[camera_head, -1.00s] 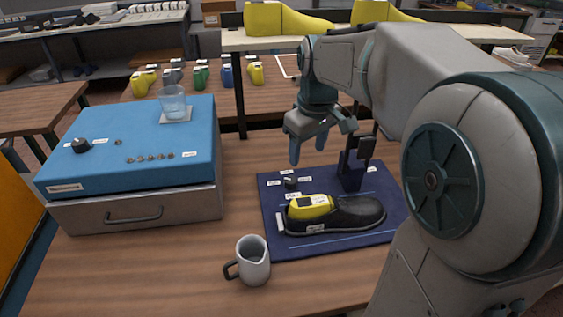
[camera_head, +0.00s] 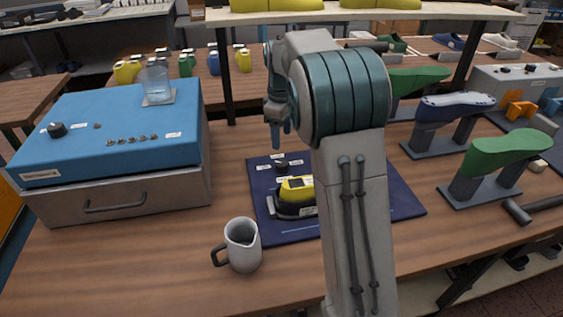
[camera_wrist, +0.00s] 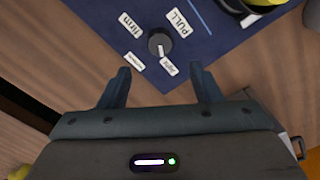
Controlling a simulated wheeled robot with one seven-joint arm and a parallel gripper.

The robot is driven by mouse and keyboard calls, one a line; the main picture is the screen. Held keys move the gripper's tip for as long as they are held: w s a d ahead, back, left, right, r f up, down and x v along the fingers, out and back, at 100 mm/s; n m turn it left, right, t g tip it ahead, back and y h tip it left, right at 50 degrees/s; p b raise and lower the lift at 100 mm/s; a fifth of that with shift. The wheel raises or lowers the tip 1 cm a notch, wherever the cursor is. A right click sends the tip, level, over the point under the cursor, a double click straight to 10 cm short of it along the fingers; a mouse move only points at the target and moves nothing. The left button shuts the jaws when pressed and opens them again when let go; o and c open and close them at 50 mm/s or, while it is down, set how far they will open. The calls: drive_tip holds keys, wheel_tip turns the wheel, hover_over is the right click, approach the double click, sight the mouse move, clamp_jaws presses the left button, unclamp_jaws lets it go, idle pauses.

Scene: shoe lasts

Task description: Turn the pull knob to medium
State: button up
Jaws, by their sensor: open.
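The pull knob (camera_head: 282,163) is a small dark round knob on the navy mat (camera_head: 395,200), among small white labels. In the wrist view the knob (camera_wrist: 160,42) has "PULL", "firm" and "light" labels around it, plus a smaller label I read poorly. Its pale pointer mark faces roughly toward "light". My gripper (camera_wrist: 163,80) is open and empty, its two fingers spread below the knob in the picture and apart from it. In the head view my gripper (camera_head: 279,132) is above and behind the knob, partly hidden by my arm.
A shoe with a yellow last (camera_head: 297,189) lies on the mat, partly behind my arm. A blue-topped box (camera_head: 130,115) with another knob and a glass (camera_head: 154,83) is at left. Lasts on stands (camera_head: 455,108) are at right.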

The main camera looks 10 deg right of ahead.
sight(282, 163)
wheel_tip(282, 163, down, 10)
drive_tip(key=shift+f, duration=0.1)
idle(0.4)
drive_tip(key=c, duration=1)
